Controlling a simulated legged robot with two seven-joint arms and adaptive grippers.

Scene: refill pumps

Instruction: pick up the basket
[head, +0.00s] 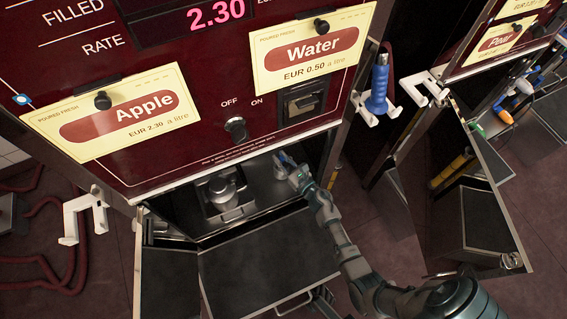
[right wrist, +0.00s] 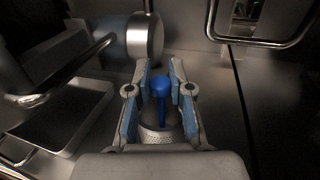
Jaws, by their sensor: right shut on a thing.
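The basket (right wrist: 155,137) is a small perforated metal strainer with a blue stem and round blue knob (right wrist: 161,88), seen low in the middle of the right wrist view. My right gripper (right wrist: 160,74) has its blue-padded fingers on both sides of the knob and is shut on it. In the head view my right gripper (head: 286,167) reaches into the open bay under the red dispenser panel. The basket is too small and covered to make out there. I cannot tell whether the basket is seated or lifted. My left gripper does not show.
A metal cylinder (head: 223,192) stands left of my right gripper in the bay. An open dark door panel (head: 265,270) hangs below it. A blue nozzle (head: 378,85) sits in a white holder at right. Red hoses (head: 45,270) lie on the floor at left.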

